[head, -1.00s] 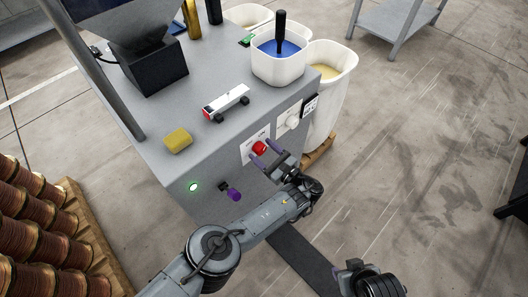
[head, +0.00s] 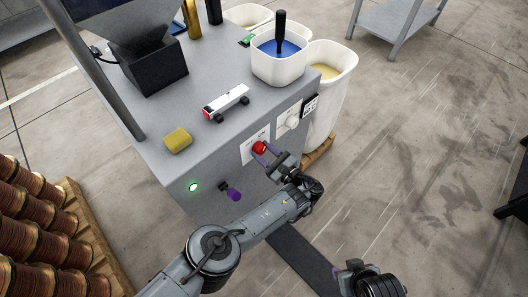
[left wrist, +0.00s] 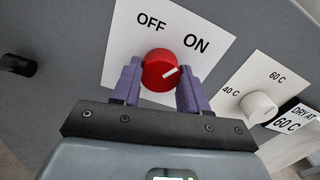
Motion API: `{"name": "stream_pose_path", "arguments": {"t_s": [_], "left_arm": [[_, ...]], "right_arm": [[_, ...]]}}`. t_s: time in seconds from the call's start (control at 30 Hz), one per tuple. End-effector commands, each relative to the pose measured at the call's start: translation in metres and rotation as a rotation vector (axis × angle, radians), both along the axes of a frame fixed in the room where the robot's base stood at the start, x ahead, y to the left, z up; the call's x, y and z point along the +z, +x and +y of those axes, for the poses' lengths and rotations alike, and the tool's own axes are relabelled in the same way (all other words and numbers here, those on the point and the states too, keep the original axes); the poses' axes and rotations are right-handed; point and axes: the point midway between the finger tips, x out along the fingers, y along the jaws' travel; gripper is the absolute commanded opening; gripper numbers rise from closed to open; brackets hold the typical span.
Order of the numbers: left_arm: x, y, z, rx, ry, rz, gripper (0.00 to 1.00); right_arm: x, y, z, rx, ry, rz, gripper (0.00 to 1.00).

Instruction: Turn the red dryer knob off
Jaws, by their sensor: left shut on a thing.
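The red dryer knob (head: 259,148) is on a white label plate (head: 247,157) on the front of the grey machine. In the left wrist view the red knob (left wrist: 160,70) has a white pointer line aimed up and right, toward the word ON, with OFF at the upper left. My left gripper (head: 265,148) has its purple fingers on either side of the knob and is shut on it; it also shows in the left wrist view (left wrist: 155,85). My right gripper (head: 338,275) is at the bottom of the head view, partly cut off, and its jaws are unclear.
A white knob (head: 292,122) with 40 C and 60 C marks sits right of the red knob. A yellow sponge (head: 178,140) lies on top. Spools (head: 50,230) stand at left.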

Motion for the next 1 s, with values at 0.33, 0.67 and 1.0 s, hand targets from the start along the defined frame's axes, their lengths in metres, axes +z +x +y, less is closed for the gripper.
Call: {"name": "stream_pose_path", "arguments": {"t_s": [0.33,0.67,1.0], "left_arm": [[-0.0012,0.0003,0.0,0.001,-0.188,-0.179,0.13],[-0.0013,0.0005,-0.0002,0.0,-0.414,-0.397,0.13],[-0.0011,0.0008,-0.0003,0.0,-0.636,-0.611,0.13]], "right_arm": [[-0.0029,0.0001,-0.0006,0.002,-0.003,0.0,0.43],[-0.0051,0.0002,0.0003,-0.001,0.001,-0.001,0.43],[-0.0068,0.0003,0.0015,-0.004,0.007,-0.001,0.43]]}}
